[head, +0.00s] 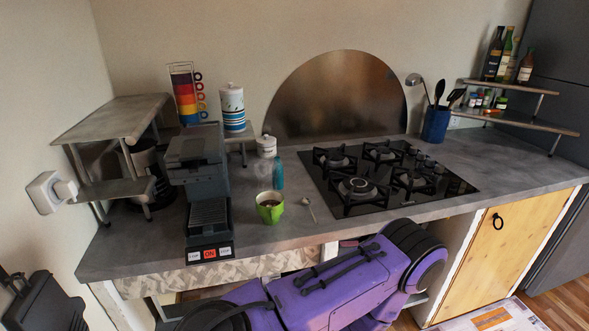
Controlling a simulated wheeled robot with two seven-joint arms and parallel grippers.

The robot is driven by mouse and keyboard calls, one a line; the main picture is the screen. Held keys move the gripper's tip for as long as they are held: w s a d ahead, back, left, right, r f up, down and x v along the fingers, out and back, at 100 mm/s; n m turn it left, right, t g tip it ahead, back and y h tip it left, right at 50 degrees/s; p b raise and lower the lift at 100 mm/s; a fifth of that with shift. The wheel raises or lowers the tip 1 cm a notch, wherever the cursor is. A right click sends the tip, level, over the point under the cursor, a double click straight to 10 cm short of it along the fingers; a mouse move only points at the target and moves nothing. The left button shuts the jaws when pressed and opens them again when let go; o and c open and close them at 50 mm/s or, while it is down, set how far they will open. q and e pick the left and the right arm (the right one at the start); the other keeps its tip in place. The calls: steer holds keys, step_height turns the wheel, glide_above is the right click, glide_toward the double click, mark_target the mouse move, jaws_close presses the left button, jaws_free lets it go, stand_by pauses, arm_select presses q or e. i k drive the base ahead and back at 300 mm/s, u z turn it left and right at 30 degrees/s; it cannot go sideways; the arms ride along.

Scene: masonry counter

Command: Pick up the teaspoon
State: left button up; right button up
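The teaspoon (307,201) lies on the grey countertop, just right of a green cup (270,208) and left of the black gas hob (385,178). It is small and thin, with its bowl end toward the back and its handle toward the front edge. The green cup stands upright with dark contents. A purple arm link of mine with black joints crosses the lower middle, in front of the counter. Neither of my grippers can be made out in the head view.
A coffee machine (204,180) stands left of the cup, and a teal bottle (278,177) behind it. A white lidded jar (267,146) is farther back. A blue utensil holder (436,124) stands behind the hob. Bare counter lies between the teaspoon and the front edge.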

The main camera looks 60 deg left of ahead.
mark_target(306, 201)
steer(key=k, duration=0.3)
steer(key=u, duration=0.9)
